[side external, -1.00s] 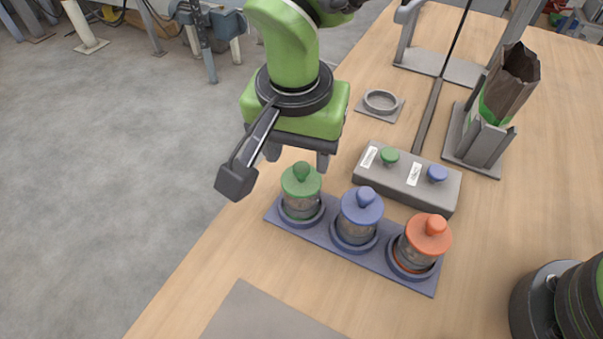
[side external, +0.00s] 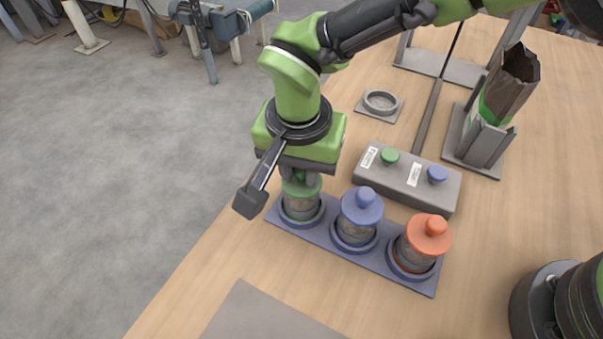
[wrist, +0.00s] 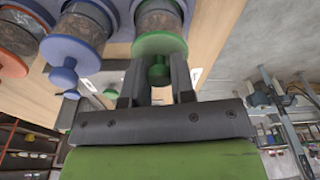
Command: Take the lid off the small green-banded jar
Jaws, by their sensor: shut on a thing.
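The small green-banded jar (side external: 301,206) stands upright in the left ring of the blue rack (side external: 335,240). Its green lid (side external: 312,190) is on the jar. My gripper (side external: 300,178) is directly above it, shut on the lid's knob, which the fingers partly hide in the side view. In the wrist view the two fingers of my gripper (wrist: 158,72) stand on either side of the green knob (wrist: 158,74), with the lid (wrist: 160,45) and jar (wrist: 158,16) beyond it.
A blue-lidded jar (side external: 361,207) and an orange-lidded jar (side external: 428,236) stand close by in the same rack. Behind are a grey box (side external: 408,180) with green and blue knobs, a round holder (side external: 380,102) and a bag in a stand (side external: 480,145).

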